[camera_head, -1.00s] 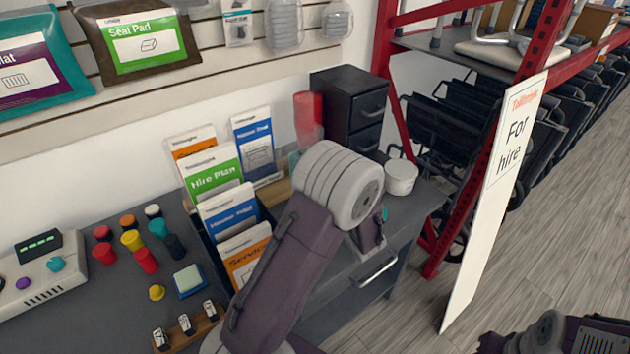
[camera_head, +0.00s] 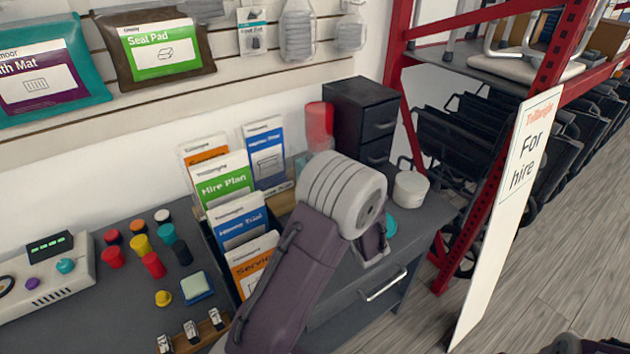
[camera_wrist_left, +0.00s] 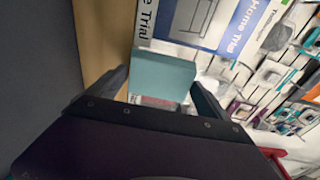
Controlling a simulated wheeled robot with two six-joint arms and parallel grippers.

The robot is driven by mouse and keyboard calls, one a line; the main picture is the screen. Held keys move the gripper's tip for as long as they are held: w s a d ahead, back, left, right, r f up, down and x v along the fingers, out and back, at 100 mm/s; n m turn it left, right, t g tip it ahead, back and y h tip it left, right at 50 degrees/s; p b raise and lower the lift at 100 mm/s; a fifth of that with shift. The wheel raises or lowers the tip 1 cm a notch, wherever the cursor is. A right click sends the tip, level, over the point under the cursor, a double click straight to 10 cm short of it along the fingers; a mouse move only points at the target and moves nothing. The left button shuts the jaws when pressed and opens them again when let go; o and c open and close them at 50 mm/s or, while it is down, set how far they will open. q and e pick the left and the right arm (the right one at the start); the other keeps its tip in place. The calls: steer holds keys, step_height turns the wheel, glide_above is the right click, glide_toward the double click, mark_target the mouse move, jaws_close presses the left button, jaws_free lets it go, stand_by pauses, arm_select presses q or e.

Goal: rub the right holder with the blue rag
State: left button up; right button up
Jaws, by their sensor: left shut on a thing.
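In the wrist view my left gripper (camera_wrist_left: 160,82) is shut on a pale blue-green folded piece, seemingly the blue rag (camera_wrist_left: 165,75). It is close to a "Home Trial" leaflet (camera_wrist_left: 205,22) and a wooden surface (camera_wrist_left: 100,35); whether it touches either I cannot tell. In the head view my left arm's wrist hides the fingers and the rag. A dark holder (camera_head: 212,240) with several leaflets stands on the counter. A wooden holder (camera_head: 283,201) with a blue leaflet (camera_head: 265,155) stands behind it to the right, partly hidden by my arm. My right gripper is not visible.
A white pot (camera_head: 410,190), a black drawer unit (camera_head: 362,115) and a red cylinder (camera_head: 319,125) stand right of the holders. A "For hire" board (camera_head: 505,220) stands at right.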

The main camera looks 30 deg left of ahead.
arm_select(q)
steer(key=shift+x, duration=0.8)
steer(key=shift+s, duration=0.1)
steer(key=shift+w+d+b, duration=0.25)
steer(key=shift+w+b, duration=0.1)
steer(key=shift+w, duration=0.2)
steer(key=shift+w+d+b, duration=0.25)
steer(key=shift+w+b, duration=0.05)
steer(key=shift+w, duration=0.25)
steer(key=shift+w+d, duration=0.35)
steer(key=shift+w, duration=0.4)
steer(key=s+b, duration=0.1)
steer(key=s+a+b, duration=0.1)
steer(key=s+b, duration=0.1)
steer(key=shift+a+f, duration=0.1)
steer(key=shift+a, duration=0.15)
steer(key=shift+s+a, duration=0.1)
steer(key=shift+s, duration=0.3)
